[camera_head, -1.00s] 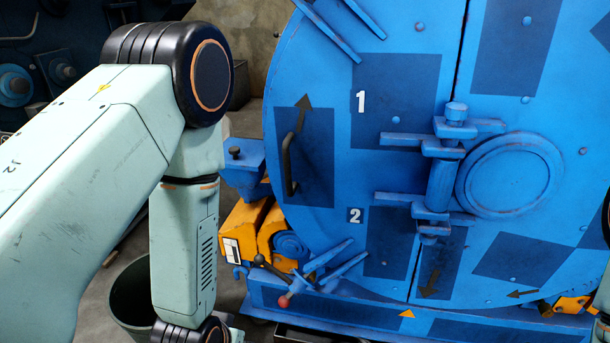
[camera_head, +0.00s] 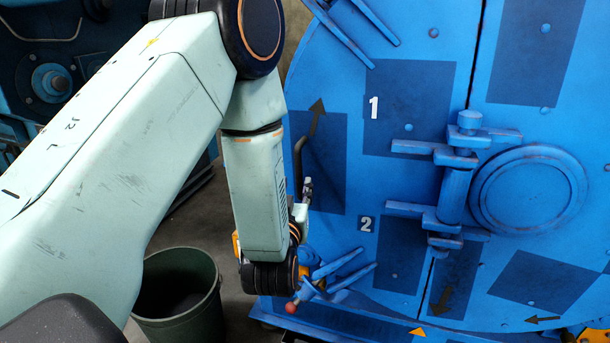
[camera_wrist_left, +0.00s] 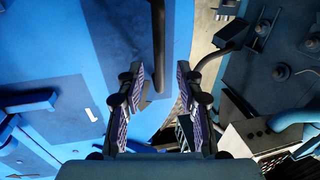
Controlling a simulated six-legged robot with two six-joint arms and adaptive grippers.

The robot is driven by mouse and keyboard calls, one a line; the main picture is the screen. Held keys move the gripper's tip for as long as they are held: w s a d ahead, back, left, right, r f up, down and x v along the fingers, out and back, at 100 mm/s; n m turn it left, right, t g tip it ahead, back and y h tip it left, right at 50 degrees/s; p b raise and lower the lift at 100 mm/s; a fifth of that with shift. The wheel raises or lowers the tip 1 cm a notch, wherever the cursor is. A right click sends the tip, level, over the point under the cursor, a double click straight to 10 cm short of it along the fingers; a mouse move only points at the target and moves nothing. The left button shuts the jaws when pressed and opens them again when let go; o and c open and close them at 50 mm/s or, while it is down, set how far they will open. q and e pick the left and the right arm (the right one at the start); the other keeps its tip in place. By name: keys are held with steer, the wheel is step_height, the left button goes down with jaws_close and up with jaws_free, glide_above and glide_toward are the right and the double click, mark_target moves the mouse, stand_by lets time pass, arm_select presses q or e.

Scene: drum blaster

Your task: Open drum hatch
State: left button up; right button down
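The blue round drum hatch (camera_head: 420,90) fills the right of the head view, its door seam shut along the hinge side. A dark bar handle (camera_head: 298,158) stands on its left part, beside the up arrow; my arm hides its lower end. The handle also shows upright in the left wrist view (camera_wrist_left: 158,45). My left gripper (camera_head: 306,192) is mostly hidden behind my arm, close to the handle. In the left wrist view its two padded fingers (camera_wrist_left: 157,92) are apart, with the handle in line with the gap between them. Contact cannot be told. My right gripper is out of view.
A red-knobbed lever (camera_head: 291,307) and blue prongs (camera_head: 340,270) stick out below the left gripper. A dark green bin (camera_head: 180,300) stands on the floor at the lower left. Blue machinery (camera_head: 60,80) is behind my arm.

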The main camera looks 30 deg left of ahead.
mark_target(298, 175)
arm_select(q)
steer(key=b+x, duration=0.1)
steer(key=x, duration=0.5)
steer(key=shift+a, duration=0.1)
steer(key=shift+w, duration=0.2)
steer(key=shift+c, duration=0.4)
jaws_close()
